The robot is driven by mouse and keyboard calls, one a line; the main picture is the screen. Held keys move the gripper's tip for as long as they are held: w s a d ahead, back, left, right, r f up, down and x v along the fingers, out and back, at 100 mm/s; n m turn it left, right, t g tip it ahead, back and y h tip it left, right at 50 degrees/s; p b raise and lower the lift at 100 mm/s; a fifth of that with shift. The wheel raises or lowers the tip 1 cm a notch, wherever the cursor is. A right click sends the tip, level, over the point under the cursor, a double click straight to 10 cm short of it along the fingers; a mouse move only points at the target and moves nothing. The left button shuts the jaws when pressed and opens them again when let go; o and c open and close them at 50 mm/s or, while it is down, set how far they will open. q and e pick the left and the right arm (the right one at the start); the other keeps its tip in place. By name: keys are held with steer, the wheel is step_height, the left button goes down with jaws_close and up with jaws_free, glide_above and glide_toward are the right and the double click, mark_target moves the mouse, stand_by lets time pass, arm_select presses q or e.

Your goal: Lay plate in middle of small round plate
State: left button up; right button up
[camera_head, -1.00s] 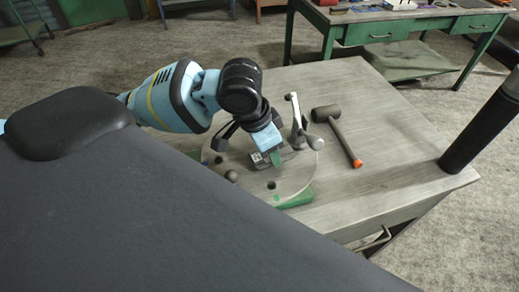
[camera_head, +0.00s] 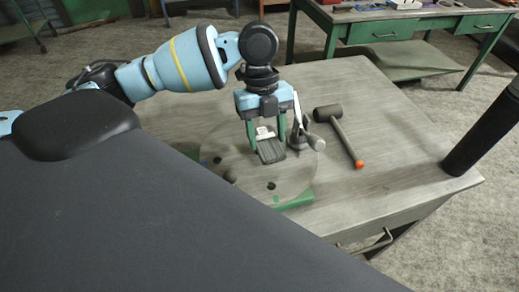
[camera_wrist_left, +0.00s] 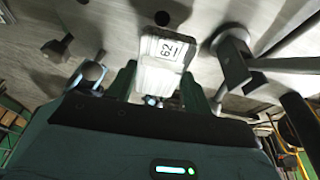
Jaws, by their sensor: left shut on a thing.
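The plate (camera_head: 271,151), a small grey block with a pale part bearing the number 62 in the left wrist view (camera_wrist_left: 165,48), is between the green fingers of my left gripper (camera_head: 267,138). The gripper is shut on it and points down, with the plate over the middle area of the small round plate (camera_head: 245,186). Whether the plate touches the round plate cannot be told. The round plate is a flat grey disc with dark holes, lying on the table. My gripper and arm hide part of its far side. My right gripper is not in view.
A clamp with a upright lever (camera_head: 299,130) stands at the round plate's right edge, close to my left gripper. A mallet (camera_head: 340,133) lies to the right. The table (camera_head: 390,150) is clear at front right.

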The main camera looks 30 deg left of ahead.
mark_target(262, 140)
arm_select(q)
steer(key=m, duration=0.2)
steer(key=r+m, duration=0.1)
steer(key=shift+w+a+m+g+y, duration=0.2)
steer(key=shift+m+g+y, duration=0.1)
steer(key=shift+m+g, duration=0.1)
steer(key=m, duration=0.2)
steer(key=m+y, duration=0.1)
steer(key=r+m, duration=0.1)
steer(key=m, duration=0.1)
steer(key=shift+w+a+r+m+g+y, duration=0.1)
steer(key=shift+w+a+m+g+y, duration=0.1)
steer(key=shift+a+m+g+y, duration=0.1)
steer(key=m, duration=0.1)
steer(key=r+m+y, duration=0.1)
steer(key=m, duration=0.3)
steer(key=shift+w+a+r+y+b, duration=0.2)
steer(key=shift+a+r+y+b, duration=0.05)
steer(key=shift+a+y+b, duration=0.05)
steer(key=m, duration=0.1)
steer(key=r+m, duration=0.1)
steer(key=m, duration=0.1)
steer(key=m+y, duration=0.1)
steer(key=shift+w+a+r+t, duration=0.15)
steer(key=shift+a+t, duration=0.1)
steer(key=shift+t, duration=0.15)
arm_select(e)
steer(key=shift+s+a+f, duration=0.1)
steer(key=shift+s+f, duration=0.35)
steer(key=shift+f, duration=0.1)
